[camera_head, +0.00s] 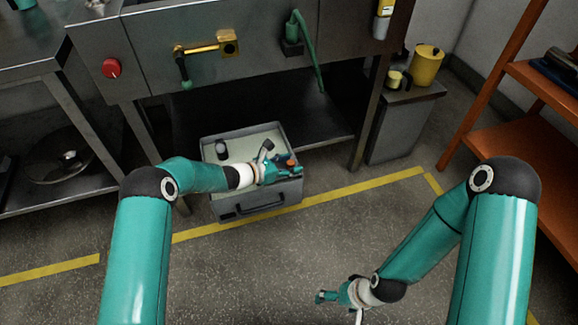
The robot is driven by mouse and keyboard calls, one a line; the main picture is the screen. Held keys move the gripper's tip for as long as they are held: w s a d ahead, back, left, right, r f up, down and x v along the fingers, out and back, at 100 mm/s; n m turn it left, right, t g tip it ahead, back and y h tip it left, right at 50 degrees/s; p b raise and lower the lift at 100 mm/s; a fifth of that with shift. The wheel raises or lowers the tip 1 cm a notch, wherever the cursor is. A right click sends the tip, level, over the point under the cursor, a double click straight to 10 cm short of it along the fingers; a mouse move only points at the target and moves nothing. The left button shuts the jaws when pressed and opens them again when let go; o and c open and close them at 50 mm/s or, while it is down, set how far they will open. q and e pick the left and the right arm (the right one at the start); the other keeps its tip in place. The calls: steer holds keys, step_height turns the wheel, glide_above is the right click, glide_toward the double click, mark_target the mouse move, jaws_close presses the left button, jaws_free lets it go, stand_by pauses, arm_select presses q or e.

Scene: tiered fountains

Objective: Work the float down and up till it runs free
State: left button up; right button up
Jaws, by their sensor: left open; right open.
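A grey open tank (251,204) with a handle on its front stands on the floor below the steel bench. Its inside is pale, and a dark round piece (221,150) shows at its back left. My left gripper (286,168) is open over the tank's right side. A small orange-red piece (290,162) shows at its fingers; I cannot tell whether this is the float, or whether the fingers touch it. The arm and gripper hide part of the tank's inside. My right gripper (325,297) is open and empty above the floor at the lower middle.
The steel bench (150,65) carries a red button (111,68), a brass tap (205,48) and a green lever (300,35). A yellow jug (427,66) stands on a grey cabinet (400,125). An orange shelf (520,150) is at right. The floor in front is clear.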

arm_select(q)
steer(key=shift+w+d+f, duration=0.1)
steer(key=shift+w+d, duration=0.05)
steer(key=shift+d, duration=0.15)
jaws_close()
